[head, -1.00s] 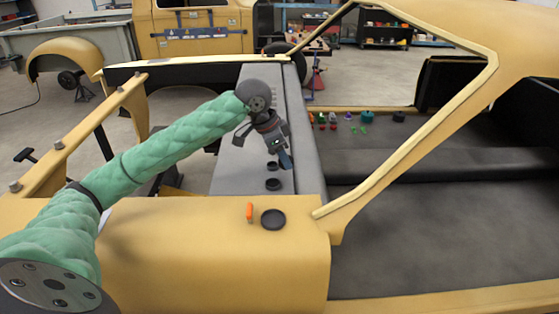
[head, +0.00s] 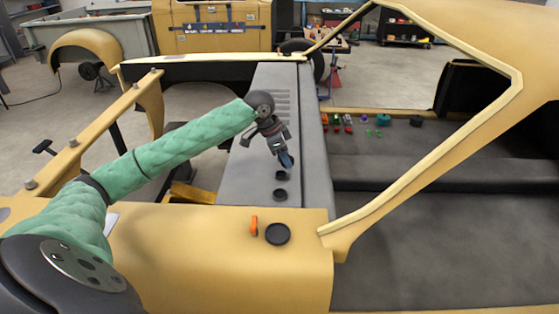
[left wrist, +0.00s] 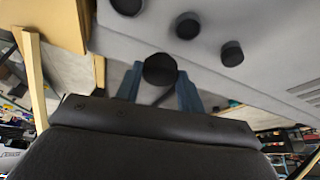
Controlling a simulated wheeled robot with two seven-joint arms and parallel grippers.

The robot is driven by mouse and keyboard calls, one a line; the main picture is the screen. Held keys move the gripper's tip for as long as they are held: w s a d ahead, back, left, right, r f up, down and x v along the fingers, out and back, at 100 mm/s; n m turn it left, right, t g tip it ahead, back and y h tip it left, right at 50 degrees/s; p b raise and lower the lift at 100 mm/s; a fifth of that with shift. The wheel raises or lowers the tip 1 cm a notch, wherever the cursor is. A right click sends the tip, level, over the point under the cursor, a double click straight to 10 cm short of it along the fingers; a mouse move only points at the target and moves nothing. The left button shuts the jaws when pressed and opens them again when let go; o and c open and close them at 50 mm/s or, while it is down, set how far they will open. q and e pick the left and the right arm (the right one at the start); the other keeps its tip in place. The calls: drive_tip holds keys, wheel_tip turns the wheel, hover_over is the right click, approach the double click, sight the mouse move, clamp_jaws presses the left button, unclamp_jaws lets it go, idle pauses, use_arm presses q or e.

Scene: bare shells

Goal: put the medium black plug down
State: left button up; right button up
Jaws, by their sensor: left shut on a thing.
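My left gripper (head: 287,160) is above the grey panel (head: 253,165), pointing down. In the left wrist view its two blue fingers (left wrist: 160,88) are shut on a round black plug (left wrist: 160,70). In the head view the held plug is hard to make out at the fingertips. A wider black disc (head: 277,234) lies on the yellow bodywork. I cannot tell whether the held plug touches the panel. My right gripper is out of view.
An orange piece (head: 254,225) stands beside the wide disc on the yellow bodywork (head: 200,260). Several small coloured pieces and a teal one (head: 383,119) sit on the dark ledge at right. The yellow pillar frame (head: 440,150) rises to the right of the panel.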

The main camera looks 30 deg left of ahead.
use_arm(q)
drive_tip(key=a, duration=0.1)
drive_tip(key=w+a+f+p, duration=0.1)
drive_tip(key=a+f, duration=0.1)
drive_tip(key=shift+w, duration=0.3)
drive_tip(key=shift+a+f+p, duration=0.1)
drive_tip(key=shift+f+p, duration=0.7)
drive_tip(key=shift+p, duration=0.25)
wheel_tip(320, 180, down, 2)
drive_tip(key=shift+p, duration=0.6)
drive_tip(key=shift+f, duration=0.35)
drive_tip(key=o, duration=1)
drive_tip(key=shift+c, duration=0.2)
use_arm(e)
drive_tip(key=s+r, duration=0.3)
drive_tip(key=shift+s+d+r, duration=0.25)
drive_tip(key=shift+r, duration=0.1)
use_arm(q)
drive_tip(key=shift+r, duration=0.1)
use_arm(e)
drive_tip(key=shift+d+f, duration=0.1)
